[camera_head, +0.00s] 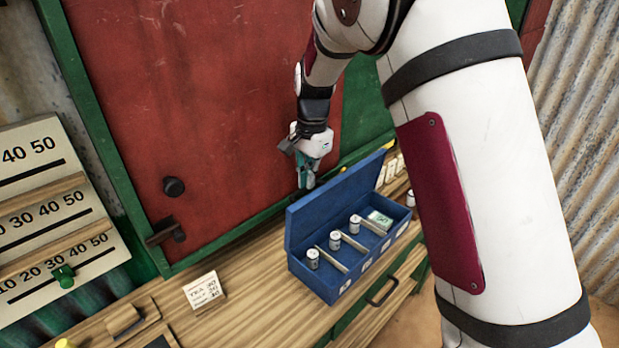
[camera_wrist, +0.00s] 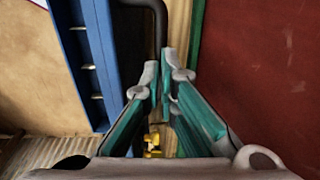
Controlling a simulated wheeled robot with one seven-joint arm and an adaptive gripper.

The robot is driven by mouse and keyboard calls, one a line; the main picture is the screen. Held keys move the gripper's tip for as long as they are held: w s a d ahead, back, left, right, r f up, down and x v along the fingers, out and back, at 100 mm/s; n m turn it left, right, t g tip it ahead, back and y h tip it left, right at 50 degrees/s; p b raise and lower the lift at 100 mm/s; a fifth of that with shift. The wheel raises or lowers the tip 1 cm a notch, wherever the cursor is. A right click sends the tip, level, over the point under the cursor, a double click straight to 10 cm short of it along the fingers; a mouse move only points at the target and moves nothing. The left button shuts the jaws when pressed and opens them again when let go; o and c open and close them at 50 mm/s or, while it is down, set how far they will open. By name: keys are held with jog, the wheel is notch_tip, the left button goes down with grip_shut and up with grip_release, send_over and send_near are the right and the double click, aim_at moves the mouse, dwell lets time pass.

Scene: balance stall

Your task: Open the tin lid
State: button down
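The blue tin (camera_head: 318,286) stands on the wooden counter. Its blue lid (camera_head: 335,198) is raised at the back edge, standing steeply, so the inside shows. Inside are several small metal cylinders, pale dividers and a green-and-white packet (camera_head: 379,219). My gripper (camera_head: 306,184) is behind the raised lid, by the red panel, pointing down. In the wrist view my gripper's fingertips (camera_wrist: 160,75) are drawn together with only a thin gap, and I see nothing between them. A blue surface with several small metal fittings (camera_wrist: 92,67) lies left of the fingers, apart from them.
A red panel (camera_head: 200,110) with a green frame rises behind the counter. A dark bent rod (camera_wrist: 158,25) shows just beyond the fingertips. A small white card (camera_head: 204,290) stands left of the tin. Numbered scale boards (camera_head: 40,215) are at the left. Bare counter (camera_head: 255,285) lies between.

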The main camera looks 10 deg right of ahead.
jog(key=shift+s+f, duration=0.2)
jog(key=shift+f, duration=0.75)
jog(key=c, duration=1.7)
grip_release()
jog(key=shift+w+f, duration=0.2)
jog(key=shift+w, duration=0.05)
jog(key=shift+r, duration=0.15)
jog(key=shift+r, duration=0.1)
jog(key=r, duration=1.2)
jog(key=shift+s+d, duration=0.2)
jog(key=shift+s, duration=0.1)
